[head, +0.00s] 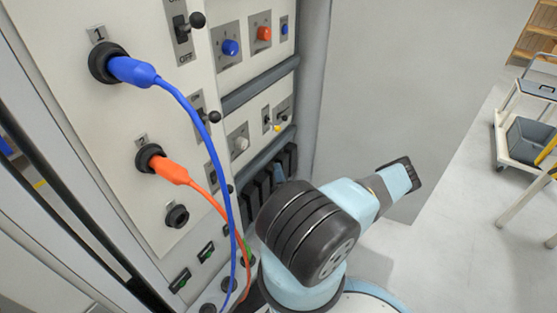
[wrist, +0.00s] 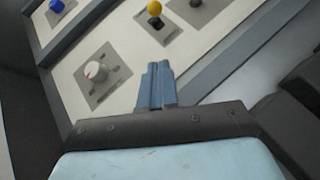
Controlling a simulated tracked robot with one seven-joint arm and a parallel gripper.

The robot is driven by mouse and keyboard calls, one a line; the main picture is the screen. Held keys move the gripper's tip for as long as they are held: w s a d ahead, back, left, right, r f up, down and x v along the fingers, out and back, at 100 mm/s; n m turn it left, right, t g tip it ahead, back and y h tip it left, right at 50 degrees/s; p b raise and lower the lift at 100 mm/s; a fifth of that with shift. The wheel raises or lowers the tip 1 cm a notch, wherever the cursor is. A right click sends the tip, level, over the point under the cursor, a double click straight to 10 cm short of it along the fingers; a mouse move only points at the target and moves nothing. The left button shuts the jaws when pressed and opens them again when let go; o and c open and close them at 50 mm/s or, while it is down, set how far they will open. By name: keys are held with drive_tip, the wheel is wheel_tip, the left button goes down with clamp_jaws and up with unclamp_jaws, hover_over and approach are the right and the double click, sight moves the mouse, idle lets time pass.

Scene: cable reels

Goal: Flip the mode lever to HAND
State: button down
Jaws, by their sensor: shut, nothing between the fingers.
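A small lever with a yellow ball tip (head: 276,127) sits on the lower right of the panel in the head view. I take it for the mode lever; its HAND marking is not readable. In the wrist view the yellow ball (wrist: 154,8) is at the top edge, beyond the fingertips, with its dark slot plate just below it. My gripper (wrist: 158,68) is shut, its two blue fingers side by side and empty. The fingers point towards the lever with a gap between them. In the head view my gripper is mostly hidden by my arm.
A white knob (wrist: 96,71) is left of the fingers. Blue (head: 129,71) and orange (head: 174,172) plugs trail cables down the panel front. Black-knobbed levers (head: 197,20) stick out. A grey rail (head: 259,83) crosses the panel. A cart (head: 530,130) stands far right; floor between is open.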

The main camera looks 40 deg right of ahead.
sight(277, 129)
drive_tip(key=w+d+r, duration=0.3)
drive_tip(key=w+r, duration=0.3)
drive_tip(key=r, duration=0.3)
drive_tip(key=shift+d+r, duration=0.3)
drive_tip(key=shift+d, duration=0.1)
